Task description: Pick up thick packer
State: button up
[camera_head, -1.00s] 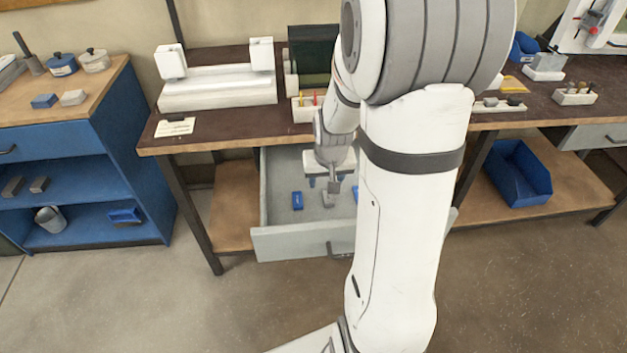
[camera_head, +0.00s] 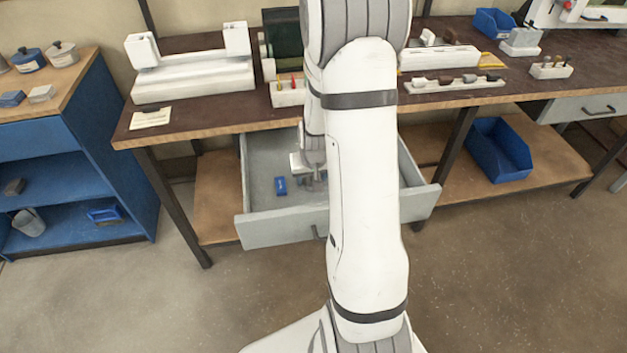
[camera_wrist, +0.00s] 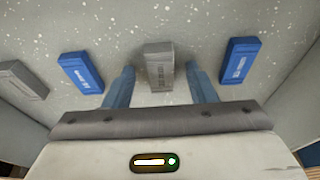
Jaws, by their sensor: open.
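In the wrist view my gripper (camera_wrist: 160,72) is open, its two bluish fingers pointing into a drawer. A grey block (camera_wrist: 158,58) with a small label lies between the fingertips, with a gap on each side. A blue labelled block (camera_wrist: 82,72) lies left of the fingers, another blue block (camera_wrist: 240,60) lies to the right, and a second grey block (camera_wrist: 22,80) is at the far left. I cannot read the labels well enough to say which is the thick packer. In the head view my gripper (camera_head: 314,183) is low in the drawer, partly hidden by my arm.
The open grey drawer (camera_head: 285,231) has walls around my gripper. Above it is the dark bench top (camera_head: 200,112) with a white clamp fixture (camera_head: 190,80) and small racks. A blue shelf unit (camera_head: 60,165) stands at left and a blue bin (camera_head: 498,155) at right.

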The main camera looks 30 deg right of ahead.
jog(key=shift+c, duration=0.4)
jog(key=c, duration=1)
